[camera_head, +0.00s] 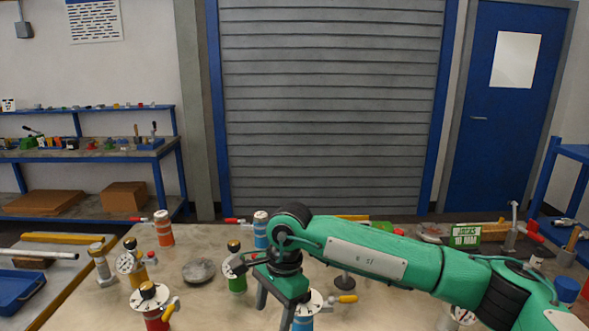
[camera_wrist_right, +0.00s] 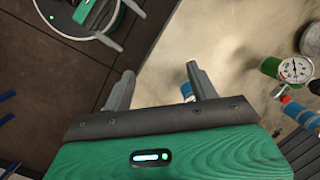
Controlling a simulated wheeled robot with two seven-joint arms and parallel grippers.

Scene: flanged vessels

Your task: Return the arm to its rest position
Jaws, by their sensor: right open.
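My right arm (camera_head: 385,258) is green and reaches in from the right across the table in the head view. Its gripper (camera_head: 275,308) points down over the front middle of the table, beside a blue vessel with a gauge (camera_head: 303,322). In the right wrist view this gripper (camera_wrist_right: 160,72) has its fingers apart with nothing between them. A green part with grey prongs shows at the top left of that view; it looks like mine, perhaps my left gripper, but it is cut off. My left arm is not in the head view.
Several flanged vessels with gauges and valve handles stand on the table (camera_head: 205,301), including an orange one (camera_head: 164,230) and a green one (camera_head: 237,279). A grey disc (camera_head: 199,271) lies among them. A green sign box (camera_head: 466,234) stands at the back right.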

